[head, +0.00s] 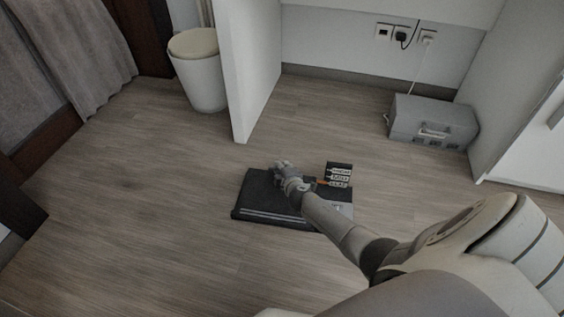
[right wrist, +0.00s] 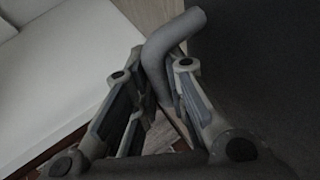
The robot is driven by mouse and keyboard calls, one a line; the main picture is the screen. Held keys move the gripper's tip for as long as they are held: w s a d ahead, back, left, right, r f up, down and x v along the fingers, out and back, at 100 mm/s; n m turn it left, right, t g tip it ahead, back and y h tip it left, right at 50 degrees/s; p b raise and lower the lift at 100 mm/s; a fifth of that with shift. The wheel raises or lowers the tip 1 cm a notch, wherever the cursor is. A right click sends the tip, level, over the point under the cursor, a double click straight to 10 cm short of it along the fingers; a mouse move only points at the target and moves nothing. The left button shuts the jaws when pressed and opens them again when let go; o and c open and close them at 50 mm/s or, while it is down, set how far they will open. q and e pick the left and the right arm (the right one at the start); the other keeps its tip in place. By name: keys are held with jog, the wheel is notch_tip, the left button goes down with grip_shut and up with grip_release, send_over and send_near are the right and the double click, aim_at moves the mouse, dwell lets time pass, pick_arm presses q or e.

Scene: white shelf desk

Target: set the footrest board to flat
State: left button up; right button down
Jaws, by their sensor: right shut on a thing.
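The black footrest board (head: 262,193) lies low over the floor, with light strips along its front edge; its exact tilt is hard to tell. A small dark panel with several pale labels (head: 339,175) stands at its back right. An orange mark (head: 321,183) shows by the lower labels; the text is too small to read. My right gripper (head: 281,166) is at the board's back edge. In the right wrist view its fingers (right wrist: 161,85) are shut on a grey bent bar (right wrist: 168,45). The gripper and arm hide part of the board. My left gripper is out of view.
A white partition (head: 243,80) stands behind the board, with a white bin (head: 199,75) to its left. A grey box (head: 432,121) sits by the back wall, under sockets and a hanging cable. The wooden floor left of the board is clear.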

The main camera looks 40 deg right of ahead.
jog(key=shift+w+d+f+b, duration=0.15)
jog(key=shift+f+b, duration=0.25)
jog(key=shift+f, duration=0.5)
jog(key=shift+r, duration=0.1)
jog(key=c, duration=1.7)
grip_release()
jog(key=shift+v, duration=0.85)
jog(key=v, duration=1)
